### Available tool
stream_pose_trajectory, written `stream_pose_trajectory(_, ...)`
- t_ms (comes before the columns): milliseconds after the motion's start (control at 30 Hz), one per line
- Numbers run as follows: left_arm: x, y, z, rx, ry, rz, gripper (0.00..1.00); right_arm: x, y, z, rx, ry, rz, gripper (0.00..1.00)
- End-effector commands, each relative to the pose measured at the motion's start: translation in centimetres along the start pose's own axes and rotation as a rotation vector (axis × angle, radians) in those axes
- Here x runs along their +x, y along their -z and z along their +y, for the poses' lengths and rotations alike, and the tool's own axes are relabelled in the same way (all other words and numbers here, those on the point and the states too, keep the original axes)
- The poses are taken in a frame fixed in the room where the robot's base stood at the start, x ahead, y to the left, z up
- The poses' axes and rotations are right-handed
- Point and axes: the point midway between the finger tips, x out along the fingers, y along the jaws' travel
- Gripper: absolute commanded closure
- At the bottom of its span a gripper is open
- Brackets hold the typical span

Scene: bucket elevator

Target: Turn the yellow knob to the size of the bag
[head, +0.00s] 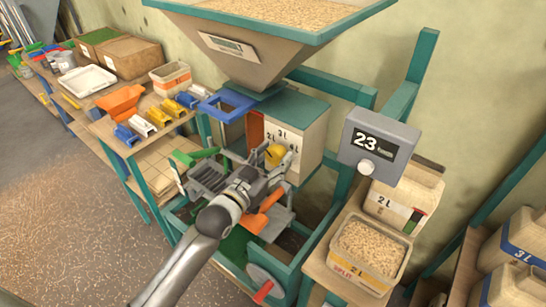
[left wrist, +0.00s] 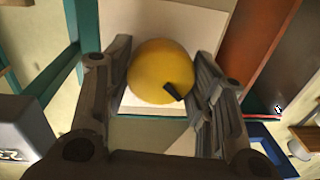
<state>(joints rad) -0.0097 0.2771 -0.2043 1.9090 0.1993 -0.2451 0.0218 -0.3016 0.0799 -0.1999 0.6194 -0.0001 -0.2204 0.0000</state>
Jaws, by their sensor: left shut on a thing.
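The yellow knob (head: 274,154) sits on the front of a pale metering box (head: 298,125) under the hopper. Labels reading 3 L, 2 L and what looks like 4 L stand around it. My left gripper (head: 270,166) reaches it from the front and is shut on it. In the left wrist view the knob (left wrist: 158,72) lies between both fingers, with a black pointer mark (left wrist: 173,92) at its lower right. The size labels do not show in that view. Which label the pointer faces I cannot tell. My right gripper is not in view.
A grain hopper (head: 262,40) hangs above. A grey display (head: 376,145) reads 23. A 2 L container (head: 402,203) and an open tub of grain (head: 371,252) stand at right. An orange lever (head: 262,216) lies below my gripper. Coloured scoops line the left bench.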

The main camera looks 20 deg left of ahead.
Motion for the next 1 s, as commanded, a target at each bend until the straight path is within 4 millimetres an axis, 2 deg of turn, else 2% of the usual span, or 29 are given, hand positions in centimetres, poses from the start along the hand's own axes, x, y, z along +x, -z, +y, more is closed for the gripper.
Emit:
stream_pose_trajectory(600,0.03,-0.02,-0.03,0.564,-0.007,0.046,0.73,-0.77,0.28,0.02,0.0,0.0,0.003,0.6)
stream_pose_trajectory(1000,0.04,0.02,-0.04,0.784,-0.009,0.066,0.73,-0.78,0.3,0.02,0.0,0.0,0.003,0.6)
